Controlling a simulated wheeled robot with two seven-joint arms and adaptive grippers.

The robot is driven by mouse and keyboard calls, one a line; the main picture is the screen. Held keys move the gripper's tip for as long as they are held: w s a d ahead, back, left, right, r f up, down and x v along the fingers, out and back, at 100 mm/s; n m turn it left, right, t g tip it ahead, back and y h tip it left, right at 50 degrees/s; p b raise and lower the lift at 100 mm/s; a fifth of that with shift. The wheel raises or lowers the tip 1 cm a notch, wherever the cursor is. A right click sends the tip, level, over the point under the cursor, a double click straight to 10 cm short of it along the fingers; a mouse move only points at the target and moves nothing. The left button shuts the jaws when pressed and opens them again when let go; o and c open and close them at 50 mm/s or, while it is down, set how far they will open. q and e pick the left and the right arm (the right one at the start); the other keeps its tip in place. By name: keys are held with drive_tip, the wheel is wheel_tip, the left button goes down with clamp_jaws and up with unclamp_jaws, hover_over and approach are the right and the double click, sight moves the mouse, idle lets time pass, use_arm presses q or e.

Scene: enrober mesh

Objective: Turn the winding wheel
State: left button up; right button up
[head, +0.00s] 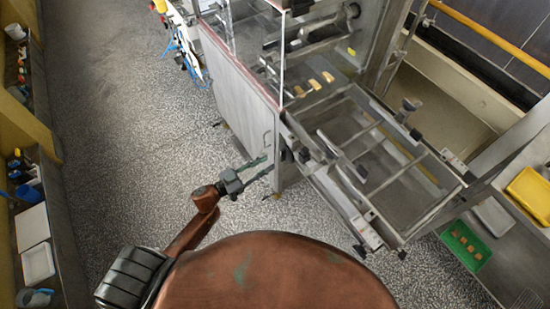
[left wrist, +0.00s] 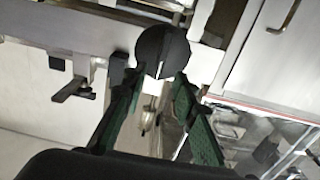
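The winding wheel, a dark round knob (left wrist: 162,52) with a ridge across its face, sits on the pale metal frame at the top middle of the left wrist view. In the head view the dark knob (head: 287,154) is small at the machine's near corner. My left gripper (head: 267,165) points toward it from the left. In the left wrist view its green-padded fingers (left wrist: 157,78) are apart, their tips just below the knob's left and right edges. Nothing is held between them. I cannot tell whether either tip touches the knob. My right gripper is not in view.
The machine's wire mesh and frame (head: 395,165) extend right of the knob, with several small tan pieces (head: 315,84) on the belt behind. A metal cabinet (head: 240,85) stands behind my gripper. A green tray (head: 466,246) and yellow tray (head: 530,194) lie at right. Speckled floor is clear at left.

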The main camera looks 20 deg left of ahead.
sight(281, 156)
use_arm(q)
drive_tip(key=x, duration=0.6)
drive_tip(key=shift+w+f, duration=0.1)
drive_tip(key=shift+w, duration=0.05)
drive_tip(key=shift+c, duration=0.7)
clamp_jaws()
drive_tip(key=shift+d, duration=0.45)
drive_tip(key=shift+a, duration=0.25)
